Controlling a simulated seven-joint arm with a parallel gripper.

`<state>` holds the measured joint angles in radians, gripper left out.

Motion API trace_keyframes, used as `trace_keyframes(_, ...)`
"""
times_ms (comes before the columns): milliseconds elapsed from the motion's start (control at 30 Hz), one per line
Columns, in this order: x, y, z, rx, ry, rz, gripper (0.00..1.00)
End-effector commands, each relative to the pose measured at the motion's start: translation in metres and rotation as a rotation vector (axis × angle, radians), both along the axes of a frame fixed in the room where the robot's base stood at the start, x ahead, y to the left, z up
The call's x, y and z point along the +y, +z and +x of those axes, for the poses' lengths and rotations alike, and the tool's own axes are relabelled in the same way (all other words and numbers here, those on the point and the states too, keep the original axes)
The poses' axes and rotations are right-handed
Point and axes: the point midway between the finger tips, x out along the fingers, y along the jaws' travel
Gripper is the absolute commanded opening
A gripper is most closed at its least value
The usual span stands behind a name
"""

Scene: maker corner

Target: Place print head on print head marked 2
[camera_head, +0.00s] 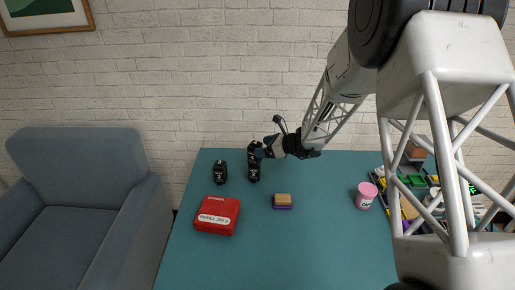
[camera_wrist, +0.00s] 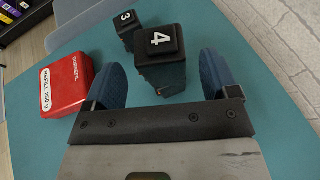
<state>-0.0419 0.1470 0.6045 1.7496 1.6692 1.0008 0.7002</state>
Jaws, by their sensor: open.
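A black print head marked 4 (camera_wrist: 162,42) shows in the wrist view between the two blue fingers of my gripper (camera_wrist: 161,62). The fingers are open, with a gap on each side of it. In the head view the tall black shape (camera_head: 254,173) under my gripper (camera_head: 264,152) looks like one print head stacked on another. The lower one's marking is too small to read. A second black print head (camera_head: 220,173) stands to the left, apart; the wrist view shows a black print head marked 3 (camera_wrist: 126,19). No 2 is readable.
A red refill box (camera_head: 217,215) lies at the table's front left. A tan and purple block (camera_head: 283,200) and a pink cup (camera_head: 366,195) are to the right. A tray of parts (camera_head: 412,190) is at the far right. The teal table's (camera_head: 280,250) front middle is clear.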

Motion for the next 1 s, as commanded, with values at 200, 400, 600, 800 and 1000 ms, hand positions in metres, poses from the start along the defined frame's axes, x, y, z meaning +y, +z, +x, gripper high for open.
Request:
trace_keyframes(200, -0.032, 0.015, -0.013, -0.002, -0.001, 0.000, 0.81)
trace_keyframes(400, -0.054, 0.024, -0.022, -0.001, -0.001, 0.001, 0.81)
trace_keyframes(600, -0.064, 0.029, -0.026, -0.001, -0.001, 0.001, 0.81)
trace_keyframes(800, -0.066, 0.030, -0.027, 0.000, 0.000, 0.001, 0.81)
trace_keyframes(1000, -0.066, 0.030, -0.027, 0.000, 0.000, 0.001, 0.81)
